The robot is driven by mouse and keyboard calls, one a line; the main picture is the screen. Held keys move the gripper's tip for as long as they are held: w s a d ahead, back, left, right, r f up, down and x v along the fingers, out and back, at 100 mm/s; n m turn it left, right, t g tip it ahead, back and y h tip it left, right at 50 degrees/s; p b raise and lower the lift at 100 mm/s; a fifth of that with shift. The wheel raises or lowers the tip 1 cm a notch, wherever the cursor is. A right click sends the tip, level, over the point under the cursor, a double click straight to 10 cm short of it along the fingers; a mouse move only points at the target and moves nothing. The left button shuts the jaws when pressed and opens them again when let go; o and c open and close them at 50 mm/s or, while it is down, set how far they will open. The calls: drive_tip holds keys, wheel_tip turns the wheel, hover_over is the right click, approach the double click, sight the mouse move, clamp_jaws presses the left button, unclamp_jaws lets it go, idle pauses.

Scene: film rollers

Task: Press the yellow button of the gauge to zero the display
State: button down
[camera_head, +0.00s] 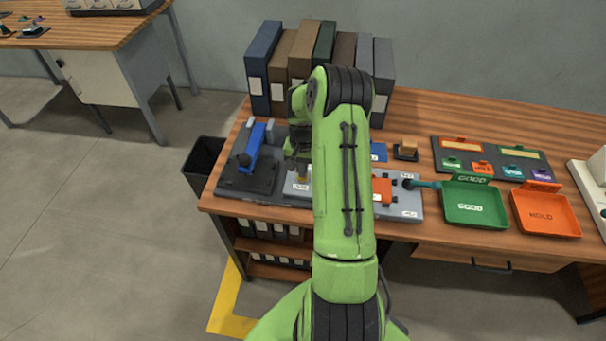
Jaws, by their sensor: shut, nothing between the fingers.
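My green arm reaches over the wooden bench, and my gripper (300,167) points down at the left part of the bench, its fingers shut and empty. Just below the fingertips is a small yellow spot (302,178), which appears to be the yellow button. It sits on a light grey labelled block (296,188), which appears to be the gauge. I cannot tell whether the fingertips touch the button. No display can be read, and my arm hides the area right of the block.
A blue-armed device on a dark base (249,178) stands close left of my gripper. Binders (265,70) stand behind. Right of my arm are an orange part (382,190), a green tray (475,206), an orange tray (546,214) and a dark labelled board (490,158).

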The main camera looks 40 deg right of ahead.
wheel_tip(320, 180, up, 10)
drive_tip(key=p, duration=0.6)
drive_tip(key=shift+p, duration=0.4)
drive_tip(key=s+a+r+n+t+h, duration=0.1)
drive_tip(key=s+a+r+n, duration=0.15)
drive_tip(key=a+r, duration=0.65)
drive_tip(key=s+a+r+n+t+h, duration=0.1)
drive_tip(key=s+a+r+n, duration=0.15)
drive_tip(key=a+r, duration=0.55)
drive_tip(key=s+a+r+n+t+y, duration=0.1)
drive_tip(key=s+a+r+n, duration=0.1)
drive_tip(key=s, duration=0.5)
drive_tip(key=s+a+r+n+t+y, duration=0.1)
drive_tip(key=s+a+r+n+t, duration=0.1)
drive_tip(key=s+a+r, duration=0.3)
drive_tip(key=s+a+n, duration=0.1)
drive_tip(key=s+a, duration=0.1)
drive_tip(key=s, duration=0.1)
drive_tip(key=shift+t, duration=0.3)
